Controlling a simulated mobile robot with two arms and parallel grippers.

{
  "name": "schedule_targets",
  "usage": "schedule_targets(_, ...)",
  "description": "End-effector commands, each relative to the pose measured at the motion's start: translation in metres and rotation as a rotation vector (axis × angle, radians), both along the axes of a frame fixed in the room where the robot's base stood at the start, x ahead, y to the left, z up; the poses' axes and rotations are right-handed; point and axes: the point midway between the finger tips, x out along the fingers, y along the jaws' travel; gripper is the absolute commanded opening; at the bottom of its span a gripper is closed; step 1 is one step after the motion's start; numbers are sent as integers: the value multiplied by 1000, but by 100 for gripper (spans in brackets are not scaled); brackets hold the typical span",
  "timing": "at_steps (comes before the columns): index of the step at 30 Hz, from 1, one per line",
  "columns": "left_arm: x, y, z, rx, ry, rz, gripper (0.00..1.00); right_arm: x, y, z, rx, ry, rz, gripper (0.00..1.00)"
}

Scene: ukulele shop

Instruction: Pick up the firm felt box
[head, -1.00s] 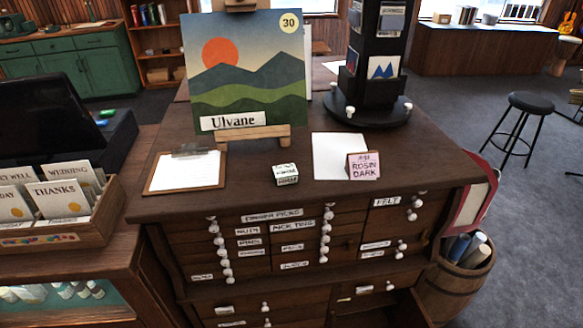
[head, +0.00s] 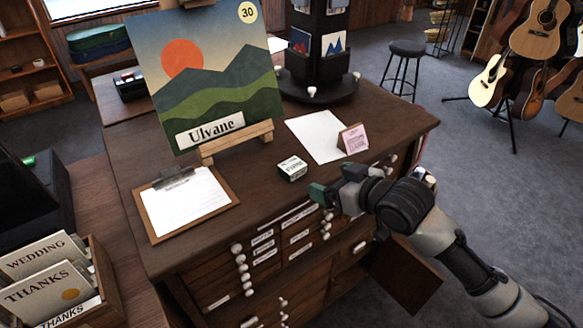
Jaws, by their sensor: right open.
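A small box (head: 292,166) with a white, dark-lettered top and darker sides lies on the dark wooden cabinet top (head: 262,190), near its front edge. It looks like the felt box, but its lettering is too small to read surely. My right gripper (head: 334,184) is open and empty, just to the right of the box and apart from it. Its arm comes in from the lower right. My left gripper is not in view.
A pink sign (head: 352,139) and a white sheet (head: 318,136) lie behind the box. A dark card rack (head: 318,50) stands at the back. Labelled drawers (head: 268,250) face front.

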Motion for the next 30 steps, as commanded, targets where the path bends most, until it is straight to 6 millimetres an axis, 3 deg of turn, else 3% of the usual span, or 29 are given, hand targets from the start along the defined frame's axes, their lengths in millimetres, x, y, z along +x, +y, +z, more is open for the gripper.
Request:
schedule_targets(3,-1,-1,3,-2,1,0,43,3,8,4,1,-5,14,88)
schedule_targets(10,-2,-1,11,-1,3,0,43,27,30,-9,1,-3,12,88)
schedule_targets(30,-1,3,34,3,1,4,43,69,69,-33,0,-6,11,88)
